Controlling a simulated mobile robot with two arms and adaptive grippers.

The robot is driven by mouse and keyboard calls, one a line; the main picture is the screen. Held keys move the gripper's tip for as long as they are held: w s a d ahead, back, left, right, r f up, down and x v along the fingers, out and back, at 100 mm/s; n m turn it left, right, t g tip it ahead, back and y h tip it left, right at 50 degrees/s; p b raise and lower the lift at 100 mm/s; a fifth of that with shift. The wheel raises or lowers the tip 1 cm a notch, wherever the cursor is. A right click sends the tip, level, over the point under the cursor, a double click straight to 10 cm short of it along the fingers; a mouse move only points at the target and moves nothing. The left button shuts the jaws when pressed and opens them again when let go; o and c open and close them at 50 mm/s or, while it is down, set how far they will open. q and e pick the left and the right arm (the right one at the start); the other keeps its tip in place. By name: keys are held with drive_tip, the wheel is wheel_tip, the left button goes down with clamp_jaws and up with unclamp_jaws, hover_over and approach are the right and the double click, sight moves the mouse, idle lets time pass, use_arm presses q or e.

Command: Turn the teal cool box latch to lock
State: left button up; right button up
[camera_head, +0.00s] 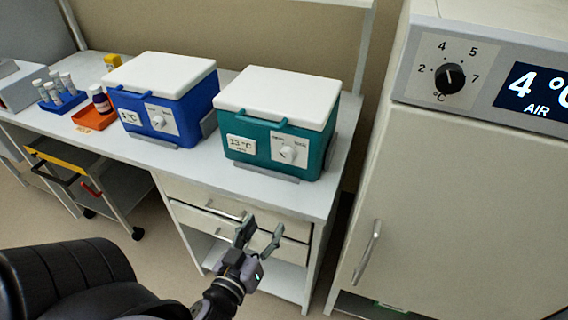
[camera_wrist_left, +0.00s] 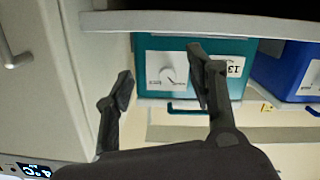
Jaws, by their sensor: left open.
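The teal cool box (camera_head: 268,122) stands on the bench with its white lid closed. Its white latch knob (camera_head: 288,152) sits on a white plate on the front face, right of a 13 °C label. The knob's pointer is tilted; which marked word it points at is too small to read. My left gripper (camera_head: 259,233) is open and empty, in front of the bench drawers and below the teal box. In the left wrist view the image is upside down; the latch knob (camera_wrist_left: 168,74) shows between the two open fingers (camera_wrist_left: 163,88), apart from them. My right gripper is not in view.
A blue cool box (camera_head: 160,100) with a similar knob stands left of the teal one. A red-orange tray (camera_head: 95,117) and a blue vial rack (camera_head: 62,98) lie further left. A tall cabinet (camera_head: 450,200) with a dial stands close on the right. The bench front edge (camera_head: 230,188) lies between gripper and box.

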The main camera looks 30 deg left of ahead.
use_arm(q)
wheel_tip(320, 180, up, 7)
drive_tip(key=a+t, duration=0.1)
drive_tip(key=p, duration=0.7)
approach(285, 157)
drive_tip(key=shift+y, duration=0.3)
drive_tip(key=x, duration=0.8)
drive_tip(key=shift+w, duration=0.3)
drive_tip(key=shift+w+f, duration=0.1)
drive_tip(key=shift+w, duration=0.3)
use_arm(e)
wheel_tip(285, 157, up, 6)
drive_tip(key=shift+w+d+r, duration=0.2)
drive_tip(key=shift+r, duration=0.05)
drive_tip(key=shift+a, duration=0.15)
use_arm(q)
drive_tip(key=shift+c, duration=0.6)
